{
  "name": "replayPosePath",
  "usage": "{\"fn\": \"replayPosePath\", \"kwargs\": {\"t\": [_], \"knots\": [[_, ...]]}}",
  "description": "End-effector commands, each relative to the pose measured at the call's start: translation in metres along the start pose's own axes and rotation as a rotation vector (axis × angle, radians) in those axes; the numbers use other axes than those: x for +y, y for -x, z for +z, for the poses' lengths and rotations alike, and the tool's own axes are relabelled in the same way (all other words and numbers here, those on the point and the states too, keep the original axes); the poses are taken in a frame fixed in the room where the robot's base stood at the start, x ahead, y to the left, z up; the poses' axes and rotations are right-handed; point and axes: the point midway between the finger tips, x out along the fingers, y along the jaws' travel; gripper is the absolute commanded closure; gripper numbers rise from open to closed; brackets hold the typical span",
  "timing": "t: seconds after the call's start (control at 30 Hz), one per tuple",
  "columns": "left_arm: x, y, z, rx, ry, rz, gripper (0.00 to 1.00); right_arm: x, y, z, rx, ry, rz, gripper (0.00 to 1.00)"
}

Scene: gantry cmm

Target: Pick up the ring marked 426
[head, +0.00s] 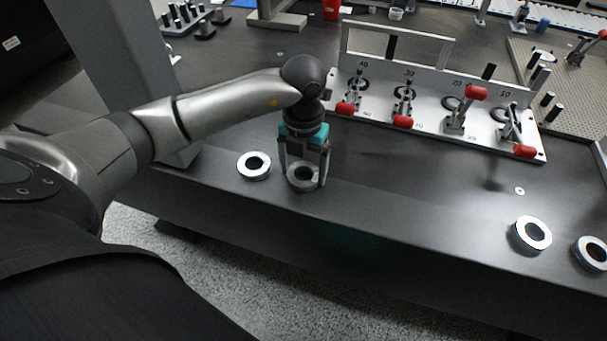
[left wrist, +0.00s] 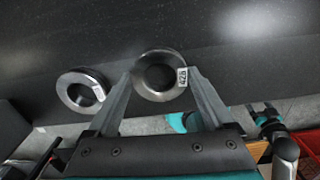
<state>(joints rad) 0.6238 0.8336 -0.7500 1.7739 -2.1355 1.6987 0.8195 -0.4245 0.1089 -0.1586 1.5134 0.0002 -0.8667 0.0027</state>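The ring marked 426 (left wrist: 160,95) is a dark metal ring with a white label at its right in the left wrist view. In the head view this ring (head: 299,186) lies on the dark table near its front edge, its pale top face up. My left gripper (head: 304,180) points down over it, one finger on each side. The fingers are spread about as wide as the ring, with a small gap seen at the right in the head view. In the left wrist view the fingertips of my left gripper (left wrist: 160,78) flank the ring. My right gripper is not in view.
A second ring (head: 243,171) lies just left of the gripper; its label is unreadable. Two more rings, (head: 520,240) and (head: 581,260), lie at the right. A fixture with red-handled clamps (head: 430,85) stands behind. The table between is clear.

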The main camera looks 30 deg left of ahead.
Motion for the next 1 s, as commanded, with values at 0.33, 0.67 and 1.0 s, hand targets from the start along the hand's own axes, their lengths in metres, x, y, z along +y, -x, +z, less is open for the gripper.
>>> {"fn": "replayPosePath", "kwargs": {"t": [0.33,0.67,1.0], "knots": [[0.0001,0.0004,0.0001,0.0,0.0,0.0,0.55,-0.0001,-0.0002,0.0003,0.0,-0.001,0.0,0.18],[0.0001,0.0005,0.0002,-0.001,0.0,0.0,0.92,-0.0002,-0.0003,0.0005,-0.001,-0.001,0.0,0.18],[0.0001,0.0018,0.0008,-0.003,0.0,-0.001,1.0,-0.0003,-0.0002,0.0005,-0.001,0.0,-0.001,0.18]]}}
